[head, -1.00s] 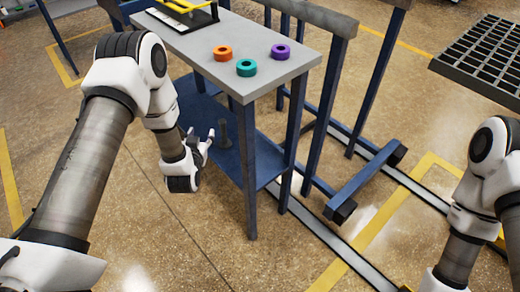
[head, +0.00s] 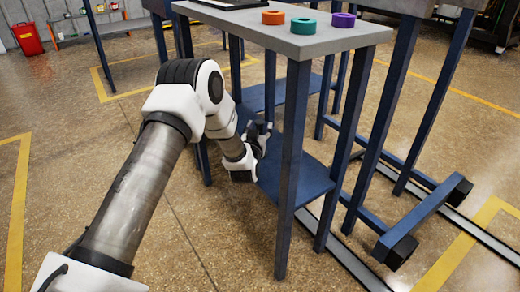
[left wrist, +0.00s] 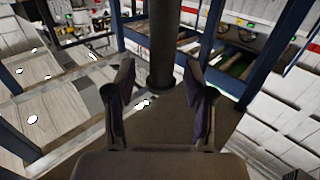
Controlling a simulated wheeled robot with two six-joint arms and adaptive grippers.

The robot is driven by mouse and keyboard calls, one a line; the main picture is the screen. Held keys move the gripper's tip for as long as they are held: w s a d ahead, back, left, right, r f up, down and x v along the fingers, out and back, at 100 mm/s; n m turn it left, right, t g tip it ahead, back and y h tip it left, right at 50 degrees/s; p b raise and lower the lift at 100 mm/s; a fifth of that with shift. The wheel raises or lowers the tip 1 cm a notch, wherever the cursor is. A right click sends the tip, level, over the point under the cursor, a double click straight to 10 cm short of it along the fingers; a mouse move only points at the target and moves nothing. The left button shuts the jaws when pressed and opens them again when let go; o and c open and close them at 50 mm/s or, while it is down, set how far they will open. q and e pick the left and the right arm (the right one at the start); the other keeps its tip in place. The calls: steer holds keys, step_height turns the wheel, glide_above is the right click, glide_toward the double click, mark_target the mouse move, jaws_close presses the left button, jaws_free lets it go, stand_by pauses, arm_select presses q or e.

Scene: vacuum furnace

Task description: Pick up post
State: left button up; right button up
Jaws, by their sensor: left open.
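The post is a dark upright cylinder (left wrist: 164,45) with a wider foot, standing on the lower blue shelf (head: 305,182) of the grey-topped table. In the left wrist view it rises between the two fingers, beyond the palm. My left gripper (head: 260,138) is at the shelf, reaching in from the left under the tabletop. Its fingers are open, one on either side of the post, with gaps showing between them and it. In the head view the gripper largely hides the post. My right gripper is not in view.
The grey tabletop (head: 345,38) above the shelf carries an orange ring (head: 273,17), a teal ring (head: 303,25) and a purple ring (head: 343,20). A blue table leg (head: 291,165) stands just right of the gripper. Open floor lies at the left.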

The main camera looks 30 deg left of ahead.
arm_select(q)
steer(key=shift+w+a, duration=0.35)
steer(key=shift+w, duration=0.3)
jaws_close()
